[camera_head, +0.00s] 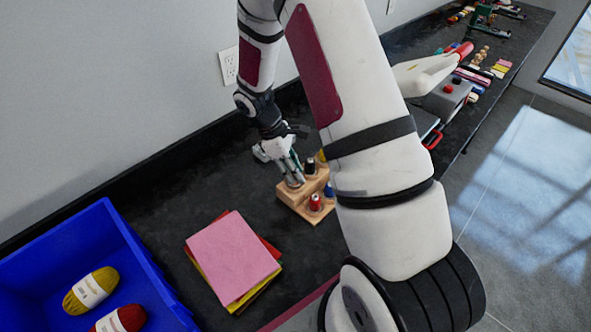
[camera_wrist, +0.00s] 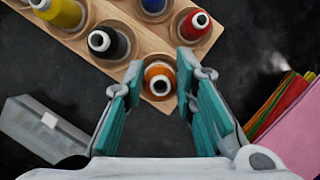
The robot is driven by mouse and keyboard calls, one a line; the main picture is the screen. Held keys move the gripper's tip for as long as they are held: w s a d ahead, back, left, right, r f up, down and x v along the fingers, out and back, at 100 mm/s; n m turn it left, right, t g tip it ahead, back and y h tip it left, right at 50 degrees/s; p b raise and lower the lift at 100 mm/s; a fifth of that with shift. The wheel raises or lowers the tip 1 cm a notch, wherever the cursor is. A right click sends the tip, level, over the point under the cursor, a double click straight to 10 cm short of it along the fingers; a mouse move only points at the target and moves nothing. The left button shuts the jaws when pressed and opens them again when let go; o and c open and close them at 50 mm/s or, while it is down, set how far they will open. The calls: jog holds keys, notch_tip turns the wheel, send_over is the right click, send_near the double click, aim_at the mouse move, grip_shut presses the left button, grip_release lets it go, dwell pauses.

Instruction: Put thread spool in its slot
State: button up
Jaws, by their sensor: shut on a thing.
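An orange thread spool (camera_wrist: 158,78) stands between my fingertips in the wrist view, seen from above. My gripper (camera_head: 293,178) is shut on it. The spool is over or in the near corner position of a wooden spool holder (camera_wrist: 140,42); I cannot tell whether it is fully seated. The holder (camera_head: 297,208) sits on the dark counter in the head view. In it stand a red spool (camera_wrist: 194,24), a black spool (camera_wrist: 106,42), a blue spool (camera_wrist: 154,5) and a yellow spool (camera_wrist: 58,10). In the head view my fingers hide the orange spool.
A stack of coloured sheets with pink on top (camera_head: 232,258) lies left of the holder. A blue bin (camera_head: 130,245) with yarn balls stands further left. A grey object (camera_wrist: 40,125) lies near the holder in the wrist view. The wall is close behind the counter.

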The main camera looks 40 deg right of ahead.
jog(key=shift+f, duration=0.2)
jog(key=shift+f, duration=0.15)
jog(key=shift+f, duration=0.15)
jog(key=o, duration=1)
